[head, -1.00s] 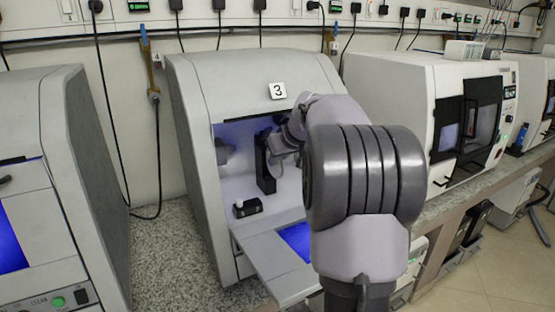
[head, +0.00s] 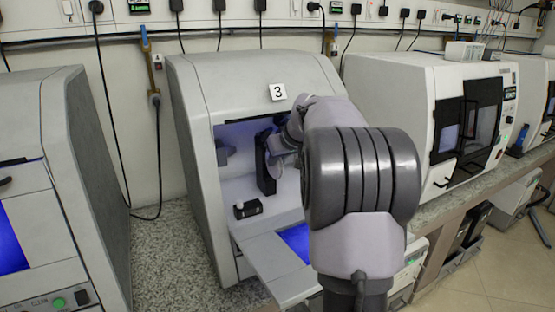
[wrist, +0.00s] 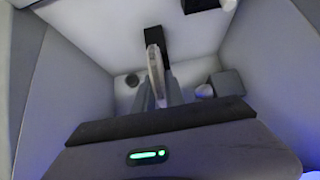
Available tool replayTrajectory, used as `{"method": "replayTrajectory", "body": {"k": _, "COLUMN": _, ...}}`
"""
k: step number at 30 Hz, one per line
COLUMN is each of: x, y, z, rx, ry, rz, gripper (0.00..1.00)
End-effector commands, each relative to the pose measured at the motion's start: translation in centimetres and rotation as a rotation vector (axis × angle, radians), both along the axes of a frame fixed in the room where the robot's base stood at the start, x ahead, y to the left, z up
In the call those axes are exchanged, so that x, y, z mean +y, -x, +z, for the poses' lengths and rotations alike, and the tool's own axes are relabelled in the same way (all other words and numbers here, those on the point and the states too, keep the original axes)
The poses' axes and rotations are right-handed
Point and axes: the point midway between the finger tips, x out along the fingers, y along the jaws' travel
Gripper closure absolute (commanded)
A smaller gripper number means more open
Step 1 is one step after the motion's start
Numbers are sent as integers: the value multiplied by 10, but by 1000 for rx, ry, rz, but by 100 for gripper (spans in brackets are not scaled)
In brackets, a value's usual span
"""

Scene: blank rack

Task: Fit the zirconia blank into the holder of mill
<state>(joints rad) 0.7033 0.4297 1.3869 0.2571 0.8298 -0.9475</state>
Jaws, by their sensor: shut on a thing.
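The zirconia blank (wrist: 155,74) is a pale disc seen nearly edge-on in the wrist view. My gripper (wrist: 158,94) is shut on it, with one finger on each side. The black holder (wrist: 156,37) is just beyond the blank in the wrist view; I cannot tell whether they touch. In the head view the black holder (head: 265,166) stands upright inside the mill (head: 190,120), labelled 3, whose front is open. My arm reaches in from the right and hides much of the blank and gripper there.
A small black block (head: 248,208) with a white knob sits on the chamber floor, left of the holder. The chamber side walls are close around my gripper. The open door (head: 270,270) juts out in front. Other machines stand to the left and right (head: 400,100).

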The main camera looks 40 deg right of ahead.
Motion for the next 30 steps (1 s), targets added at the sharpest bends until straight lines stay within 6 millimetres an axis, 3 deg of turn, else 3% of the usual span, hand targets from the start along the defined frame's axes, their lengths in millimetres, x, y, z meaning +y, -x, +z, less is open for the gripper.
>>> {"method": "replayTrajectory", "body": {"k": 30, "x": -5, "y": -24, "z": -7, "rx": -1, "ry": 1, "rz": 1, "gripper": 100}}
